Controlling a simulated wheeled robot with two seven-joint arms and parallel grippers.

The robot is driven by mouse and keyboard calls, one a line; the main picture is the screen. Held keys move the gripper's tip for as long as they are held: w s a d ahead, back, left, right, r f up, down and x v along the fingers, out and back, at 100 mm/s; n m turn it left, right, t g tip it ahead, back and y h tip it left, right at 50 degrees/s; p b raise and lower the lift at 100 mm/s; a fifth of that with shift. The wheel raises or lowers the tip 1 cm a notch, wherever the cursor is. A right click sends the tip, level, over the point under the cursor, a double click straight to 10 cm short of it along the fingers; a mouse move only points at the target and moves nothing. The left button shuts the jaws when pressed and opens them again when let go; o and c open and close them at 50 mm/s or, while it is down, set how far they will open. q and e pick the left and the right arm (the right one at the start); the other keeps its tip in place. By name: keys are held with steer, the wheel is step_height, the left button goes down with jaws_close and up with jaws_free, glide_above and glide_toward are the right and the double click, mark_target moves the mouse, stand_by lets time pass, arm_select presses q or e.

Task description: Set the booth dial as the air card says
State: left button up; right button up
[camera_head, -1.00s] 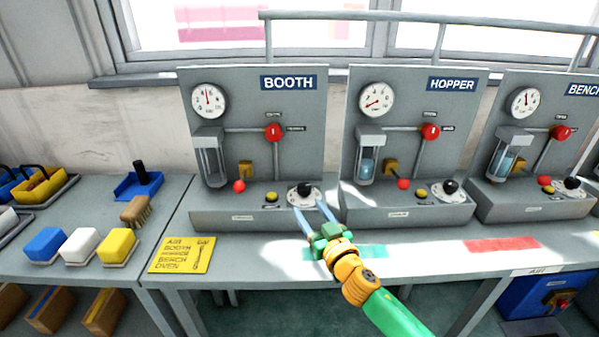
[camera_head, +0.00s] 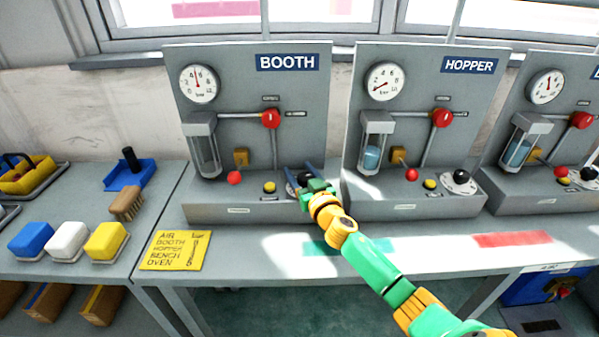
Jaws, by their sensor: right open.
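The BOOTH panel (camera_head: 309,90) stands at the centre left, with a round white gauge (camera_head: 198,83) whose needle points nearly straight up. The booth dial, a black knob on a white disc (camera_head: 291,189), sits at the right of the panel's base. My right gripper (camera_head: 302,172) is open, its two fingers at the knob, one on each side. The gripper partly hides the knob, so contact cannot be told. The yellow air card (camera_head: 175,251) lies flat on the bench at the front left; it lists BOOTH, HOPPER, BENCH and OVEN, with figures too small to read surely. My left gripper is not in view.
The HOPPER panel (camera_head: 421,120) stands close on the right, and another panel (camera_head: 543,128) beyond it. The booth's red valve handle (camera_head: 270,118), red knob (camera_head: 234,178) and yellow button (camera_head: 269,187) are nearby. Coloured blocks and a brush (camera_head: 127,203) lie left.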

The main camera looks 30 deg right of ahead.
steer(key=shift+r, duration=0.1)
jaws_close()
steer(key=shift+d+f+m+h+b, duration=0.1)
steer(key=shift+f+m+h+b, duration=0.1)
steer(key=shift+m+h+b, duration=0.45)
steer(key=m+g+h+b, duration=0.2)
steer(key=h+b, duration=0.1)
steer(key=b, duration=0.1)
steer(key=d+m+g+h+b, duration=0.1)
steer(key=m+g+h+b, duration=0.1)
steer(key=h+b, duration=0.1)
steer(key=s+m+g+h+b, duration=0.1)
steer(key=m+h+b, duration=0.1)
steer(key=b, duration=0.4)
steer(key=shift+d+f+g+h, duration=0.1)
steer(key=shift+d+g+h, duration=0.2)
steer(key=shift+g+h, duration=0.15)
steer(key=shift+s+d+r+m+g+h+b, duration=0.1)
steer(key=shift+r+m+g+h+b, duration=0.2)
steer(key=shift+m+b, duration=0.2)
jaws_free()
